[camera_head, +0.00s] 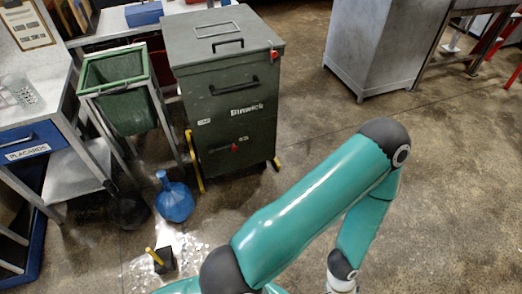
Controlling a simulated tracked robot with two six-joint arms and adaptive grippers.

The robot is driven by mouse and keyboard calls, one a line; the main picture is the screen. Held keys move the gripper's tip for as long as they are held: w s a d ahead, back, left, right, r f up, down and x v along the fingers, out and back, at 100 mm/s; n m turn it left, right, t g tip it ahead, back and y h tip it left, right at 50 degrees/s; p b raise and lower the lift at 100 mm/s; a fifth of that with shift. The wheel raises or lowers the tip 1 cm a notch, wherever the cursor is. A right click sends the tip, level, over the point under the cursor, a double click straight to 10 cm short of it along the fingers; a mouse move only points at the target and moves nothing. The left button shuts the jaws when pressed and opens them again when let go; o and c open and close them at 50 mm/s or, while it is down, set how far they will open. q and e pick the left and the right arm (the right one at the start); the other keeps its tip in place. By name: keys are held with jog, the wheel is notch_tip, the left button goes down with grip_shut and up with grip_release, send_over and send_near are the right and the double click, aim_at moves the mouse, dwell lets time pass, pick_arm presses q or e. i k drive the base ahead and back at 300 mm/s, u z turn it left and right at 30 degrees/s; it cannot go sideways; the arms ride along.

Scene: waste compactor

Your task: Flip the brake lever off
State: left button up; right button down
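A dark green compactor bin (228,110) marked "Binwick" stands upright on the floor, left of centre. A small red lever-like part (235,147) is low on its front. Another red part (274,56) is at the lid's right front corner. A yellow bar (194,160) stands at its lower left, and a short yellow piece (276,163) is at its lower right. I cannot tell for sure which of these is the brake lever. One of my teal arms crosses the lower middle, apart from the bin in the picture. Its wrist is cut off at the bottom edge. Neither gripper shows.
A green open bin (118,98) in a metal frame stands left of the compactor. A grey cabinet (380,50) stands at the back right. The right floor is clear.

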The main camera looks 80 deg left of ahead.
aim_at(211, 150)
jog(key=z, duration=0.05)
jog(key=i, duration=0.35)
jog(key=u, duration=3.15)
jog(key=k, duration=0.6)
jog(key=u, duration=0.3)
jog(key=i, duration=1.6)
jog(key=z, duration=0.25)
